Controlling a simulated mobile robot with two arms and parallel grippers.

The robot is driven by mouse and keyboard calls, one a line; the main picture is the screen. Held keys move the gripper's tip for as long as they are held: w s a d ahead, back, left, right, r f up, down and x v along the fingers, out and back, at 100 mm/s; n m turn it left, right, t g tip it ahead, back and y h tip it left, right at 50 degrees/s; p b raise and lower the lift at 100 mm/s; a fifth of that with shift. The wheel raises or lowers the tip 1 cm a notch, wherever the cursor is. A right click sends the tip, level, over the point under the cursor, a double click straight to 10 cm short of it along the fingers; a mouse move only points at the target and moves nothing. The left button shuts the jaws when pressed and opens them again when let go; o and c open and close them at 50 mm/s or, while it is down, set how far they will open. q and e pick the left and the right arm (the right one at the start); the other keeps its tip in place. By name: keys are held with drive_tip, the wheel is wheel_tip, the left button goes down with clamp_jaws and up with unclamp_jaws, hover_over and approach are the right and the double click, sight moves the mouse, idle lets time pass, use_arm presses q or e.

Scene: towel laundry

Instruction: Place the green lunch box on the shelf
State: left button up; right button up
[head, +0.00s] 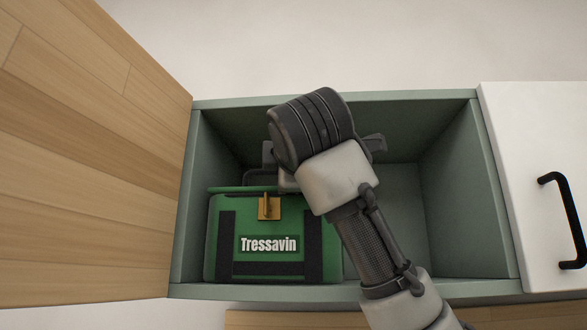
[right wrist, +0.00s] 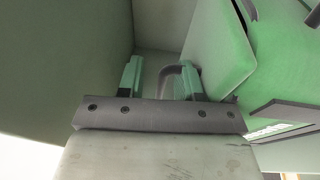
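The green lunch box (head: 267,218), with a "Tressavin" label, dark straps and a gold clasp, stands upright in the left part of a grey-green shelf compartment (head: 193,235). It also shows at the right of the right wrist view (right wrist: 220,45). My right arm reaches into the compartment from the lower right. In the head view my wrist hides the fingers. My left gripper is out of view.
A wooden panel (head: 90,160) stands along the compartment's left side. A white cabinet front with a black handle (head: 566,220) adjoins its right side. The compartment's right part (head: 410,215) is free apart from my arm.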

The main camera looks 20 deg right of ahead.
drive_tip(key=shift+s+a+f+b, duration=0.1)
drive_tip(key=shift+s+f+b, duration=0.05)
drive_tip(key=shift+s+b, duration=0.2)
drive_tip(key=r+b+v, duration=0.1)
drive_tip(key=b+v, duration=0.4)
drive_tip(key=v, duration=0.6)
drive_tip(key=shift+f, duration=0.4)
